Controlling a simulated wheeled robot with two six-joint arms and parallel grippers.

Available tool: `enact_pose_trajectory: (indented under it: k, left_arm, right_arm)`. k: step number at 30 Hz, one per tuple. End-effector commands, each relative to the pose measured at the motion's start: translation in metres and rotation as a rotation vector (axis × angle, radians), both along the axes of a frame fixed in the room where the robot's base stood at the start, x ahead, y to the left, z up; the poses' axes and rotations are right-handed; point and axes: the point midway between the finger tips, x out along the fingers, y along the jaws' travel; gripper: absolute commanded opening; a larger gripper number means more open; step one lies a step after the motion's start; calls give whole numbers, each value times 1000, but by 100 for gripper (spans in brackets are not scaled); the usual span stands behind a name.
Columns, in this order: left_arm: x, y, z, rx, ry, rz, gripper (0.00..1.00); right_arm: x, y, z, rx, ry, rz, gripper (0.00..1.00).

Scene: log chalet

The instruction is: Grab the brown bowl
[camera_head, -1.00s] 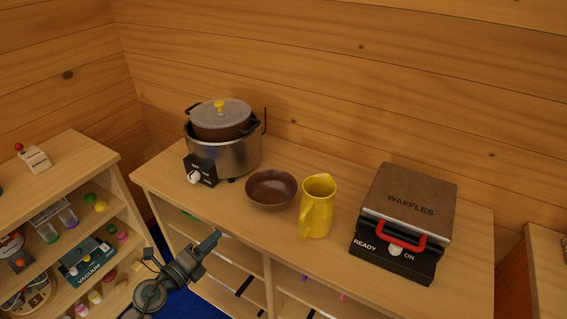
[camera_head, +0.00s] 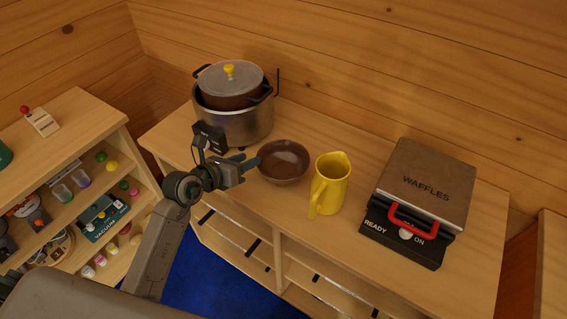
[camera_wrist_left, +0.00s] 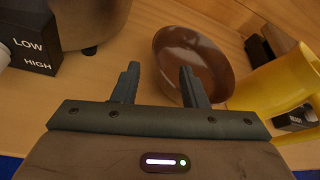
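The brown bowl (camera_head: 284,162) stands upright and empty on the wooden counter, between the steel cooker and the yellow pitcher. My left gripper (camera_head: 250,168) is at the bowl's left rim in the head view. In the left wrist view the bowl (camera_wrist_left: 190,62) lies ahead and to the right. The gripper's two fingers (camera_wrist_left: 160,84) are apart with nothing clearly between them; the right finger overlaps the bowl's near rim in the picture. I cannot tell whether it touches. My right gripper is not in view.
The yellow pitcher (camera_head: 329,184) stands close to the bowl's right. The steel cooker (camera_head: 236,122) with a lidded pot (camera_head: 230,84) and its dial box (camera_head: 209,137) stand behind and left. A waffle maker (camera_head: 424,190) is further right. A shelf (camera_head: 75,128) stands at left.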

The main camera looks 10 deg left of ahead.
Motion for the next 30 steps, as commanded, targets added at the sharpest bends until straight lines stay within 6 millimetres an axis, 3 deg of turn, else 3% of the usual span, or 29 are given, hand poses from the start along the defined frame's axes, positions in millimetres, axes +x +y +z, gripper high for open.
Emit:
enact_pose_trajectory:
  k: [13,23,29,30]
  left_arm:
    - [41,-17,-18,-3,0,1,39]
    - [46,-20,-23,0,0,0,39]
    - [46,-20,-23,0,1,0,0]
    - [46,-20,-23,0,1,0,0]
  right_arm:
    - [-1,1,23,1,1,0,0]
    - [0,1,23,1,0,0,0]
    - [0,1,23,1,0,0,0]
    - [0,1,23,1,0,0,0]
